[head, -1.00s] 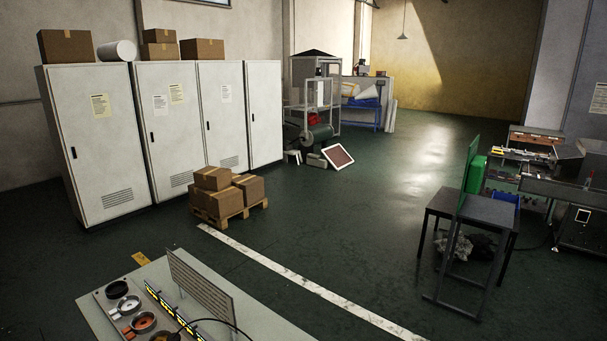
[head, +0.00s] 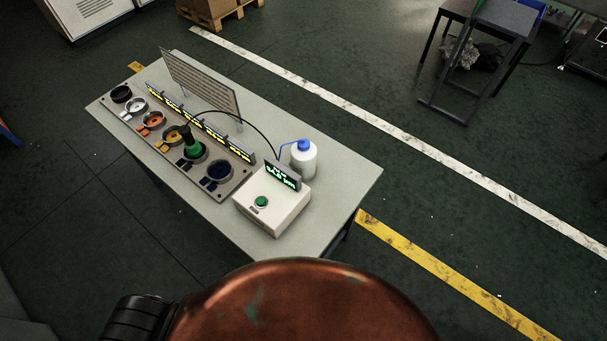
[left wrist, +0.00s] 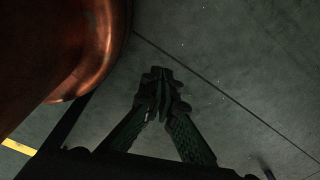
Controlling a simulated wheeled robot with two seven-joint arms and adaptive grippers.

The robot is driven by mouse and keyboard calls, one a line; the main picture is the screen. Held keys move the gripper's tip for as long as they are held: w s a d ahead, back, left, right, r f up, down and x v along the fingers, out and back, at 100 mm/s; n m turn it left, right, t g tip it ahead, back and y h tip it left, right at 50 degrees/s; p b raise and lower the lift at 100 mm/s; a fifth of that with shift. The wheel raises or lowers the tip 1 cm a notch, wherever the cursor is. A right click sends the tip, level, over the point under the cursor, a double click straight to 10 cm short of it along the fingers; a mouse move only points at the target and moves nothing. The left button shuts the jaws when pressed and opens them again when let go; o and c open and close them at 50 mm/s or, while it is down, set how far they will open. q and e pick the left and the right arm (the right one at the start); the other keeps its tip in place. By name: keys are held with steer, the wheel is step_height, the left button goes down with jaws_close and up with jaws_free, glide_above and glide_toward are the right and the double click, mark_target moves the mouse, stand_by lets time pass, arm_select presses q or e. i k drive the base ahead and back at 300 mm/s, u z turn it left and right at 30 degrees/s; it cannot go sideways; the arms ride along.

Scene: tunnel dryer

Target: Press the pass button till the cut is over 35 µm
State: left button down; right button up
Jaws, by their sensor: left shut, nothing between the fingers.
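A white control box (head: 278,214) sits on the near right part of a grey table. It has a green round button (head: 261,202) on top and a dark display (head: 282,176) with green characters, too small to read surely. In the left wrist view my left gripper (left wrist: 159,92) is shut and empty, hanging over bare floor away from the table. Neither gripper shows in the head view.
The table (head: 340,185) also holds a rack (head: 222,185) of several coloured round cups, one with a green-and-black piece standing in it, an upright perforated panel (head: 203,85) and a white bottle (head: 304,160) with a blue top. Dark floor surrounds the table.

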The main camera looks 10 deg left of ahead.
mark_target(261, 202)
steer(key=z, duration=1.5)
steer(key=k, duration=1.8)
steer(key=u, duration=1.2)
steer(key=i, duration=0.5)
steer(key=z, duration=0.1)
